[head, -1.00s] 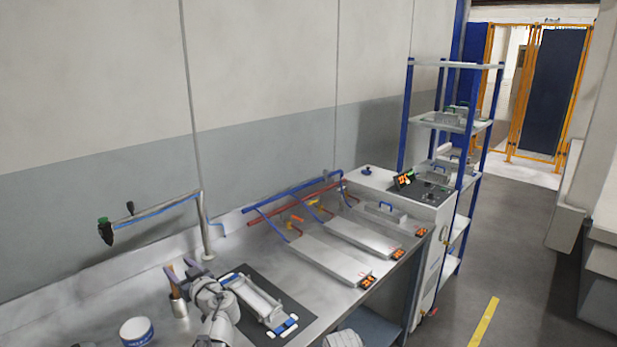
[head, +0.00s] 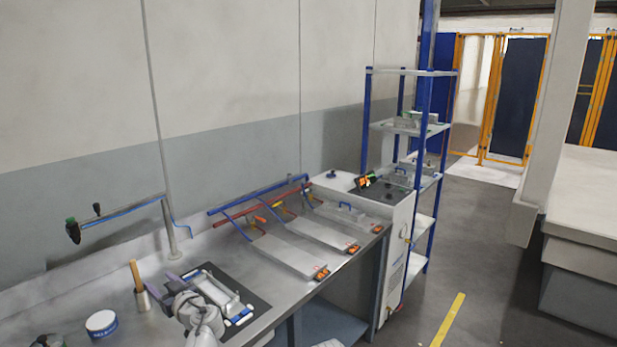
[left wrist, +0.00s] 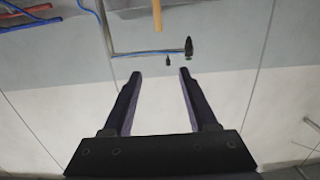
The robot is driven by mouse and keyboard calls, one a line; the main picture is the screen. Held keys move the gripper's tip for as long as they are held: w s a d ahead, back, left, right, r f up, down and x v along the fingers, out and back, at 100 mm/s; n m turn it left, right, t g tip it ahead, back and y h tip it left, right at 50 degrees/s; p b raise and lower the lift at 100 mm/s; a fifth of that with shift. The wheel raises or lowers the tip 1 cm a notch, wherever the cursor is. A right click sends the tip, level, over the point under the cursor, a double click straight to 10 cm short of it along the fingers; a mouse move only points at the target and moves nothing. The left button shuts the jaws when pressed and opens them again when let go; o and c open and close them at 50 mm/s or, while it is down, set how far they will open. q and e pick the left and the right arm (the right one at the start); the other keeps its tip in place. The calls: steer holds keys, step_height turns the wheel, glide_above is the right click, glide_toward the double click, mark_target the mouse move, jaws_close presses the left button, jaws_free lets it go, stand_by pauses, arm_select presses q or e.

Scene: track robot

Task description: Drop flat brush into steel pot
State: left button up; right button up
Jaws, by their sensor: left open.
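The flat brush shows as a light wooden handle (head: 135,274) standing up, slightly tilted, out of the small steel pot (head: 143,299) on the bench; its lower end is hidden inside the pot. The handle also shows at the top middle of the left wrist view (left wrist: 157,14). My left gripper (head: 171,281) is just right of the pot in the head view, apart from the handle. In the left wrist view its two dark fingers (left wrist: 160,74) are spread with nothing between them. My right gripper is not in view.
A white tub (head: 101,325) stands left of the pot. A dark mat (head: 254,303) with a white and blue fixture (head: 222,293) lies to the right. A jointed stand (head: 171,228) rises behind. Flat metal trays (head: 290,257) lie farther right on the bench.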

arm_select(q)
steer(key=s+d+f+m+g+h, duration=0.3)
steer(key=s+d+f, duration=0.2)
steer(key=d+f, duration=0.25)
steer(key=s+d+f+m+g+h, duration=0.3)
steer(key=s+d+f, duration=0.1)
steer(key=d+f, duration=0.35)
steer(key=s+d+f+m+g+h, duration=0.2)
steer(key=s+d+m+h, duration=0.1)
steer(key=s+d, duration=0.3)
steer(key=s+d+f+m+g+h, duration=0.3)
steer(key=s+d, duration=0.4)
steer(key=d, duration=0.3)
steer(key=shift+s+d+f+m, duration=0.15)
steer(key=shift+s+d+m, duration=0.15)
steer(key=shift+m, duration=0.6)
steer(key=shift+a, duration=0.15)
